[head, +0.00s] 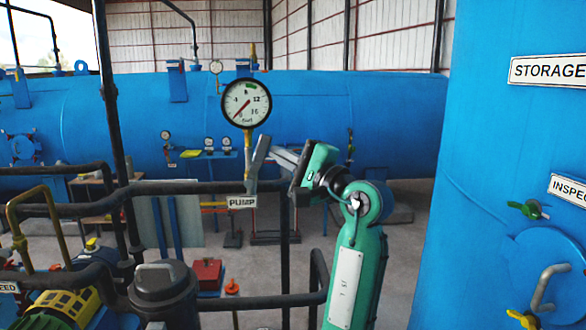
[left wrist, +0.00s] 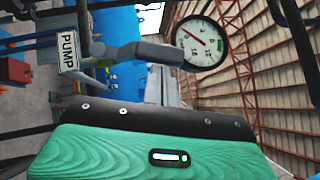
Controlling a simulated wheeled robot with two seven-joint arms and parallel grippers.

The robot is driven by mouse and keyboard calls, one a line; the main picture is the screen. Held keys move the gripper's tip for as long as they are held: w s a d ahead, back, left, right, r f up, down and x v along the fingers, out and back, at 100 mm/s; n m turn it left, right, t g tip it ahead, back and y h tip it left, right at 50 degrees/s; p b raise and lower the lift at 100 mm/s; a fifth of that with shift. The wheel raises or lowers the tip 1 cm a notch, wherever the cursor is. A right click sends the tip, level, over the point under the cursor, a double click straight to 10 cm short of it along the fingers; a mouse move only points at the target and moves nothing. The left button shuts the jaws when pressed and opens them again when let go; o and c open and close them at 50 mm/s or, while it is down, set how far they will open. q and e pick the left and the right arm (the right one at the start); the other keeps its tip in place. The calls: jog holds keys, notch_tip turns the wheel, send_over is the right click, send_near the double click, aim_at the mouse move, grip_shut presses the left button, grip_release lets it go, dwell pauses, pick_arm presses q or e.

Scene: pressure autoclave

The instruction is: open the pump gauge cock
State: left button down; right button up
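The pump gauge (head: 247,103) is a round white dial with a black rim and a red needle pointing to the lower left. It stands on a thin brass stem (head: 248,142) above the white PUMP sign (head: 242,202). My left gripper (head: 258,165) reaches in from the right, with its grey fingers at the stem just below the dial. I cannot tell if they touch it or how far apart they are. The cock on the stem is not clearly visible. In the left wrist view the gauge (left wrist: 202,43) and PUMP sign (left wrist: 68,51) lie sideways beyond the grey finger (left wrist: 140,52). My right gripper is not in view.
A dark horizontal pipe (head: 190,187) runs under the gauge, with a dark upright pipe (head: 108,110) to the left. A large blue tank (head: 470,150) stands close on the right. A long blue vessel (head: 380,120) lies behind. A yellow motor (head: 60,308) is at lower left.

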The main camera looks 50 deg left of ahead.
aim_at(263, 146)
pick_arm(q)
jog(key=shift+s+a+r+n+h+p, duration=0.45)
jog(key=shift+s+r+n+h, duration=0.35)
jog(key=shift+n+h, duration=0.35)
jog(key=shift+s+a+r+n+h, duration=0.25)
jog(key=shift+s+a+n, duration=0.1)
jog(key=shift+n, duration=0.1)
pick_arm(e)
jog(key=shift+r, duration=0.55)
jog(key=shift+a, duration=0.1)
